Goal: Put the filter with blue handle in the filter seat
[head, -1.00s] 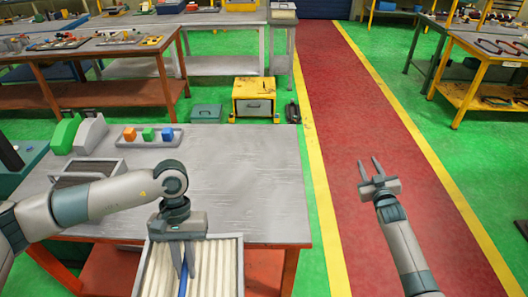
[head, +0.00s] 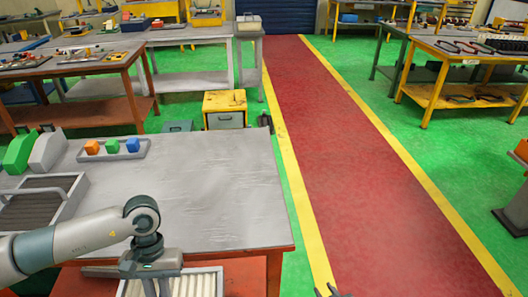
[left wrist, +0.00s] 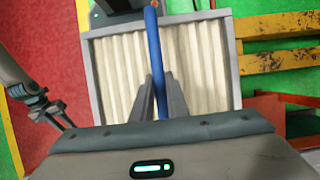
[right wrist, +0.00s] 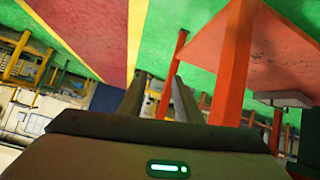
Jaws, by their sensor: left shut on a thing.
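The filter (head: 205,285) has cream pleats in a grey frame and shows at the bottom edge of the head view, in front of the table's near edge. In the left wrist view its pleats (left wrist: 112,75) and blue handle (left wrist: 155,58) show clearly. My left gripper (left wrist: 158,85) is shut on the blue handle. A grey frame with dark slats (head: 72,192), which may be the filter seat, lies on the table left of the filter. My right gripper (right wrist: 155,85) is open and empty; only its fingertips (head: 325,291) show at the bottom of the head view.
The grey-topped table (head: 200,185) is bare in its middle and right. A tray with orange, green and blue blocks (head: 112,158) and green and grey wedges (head: 47,151) stand at its back left. A yellow cabinet (head: 224,108) stands behind. The red walkway (head: 350,150) is clear.

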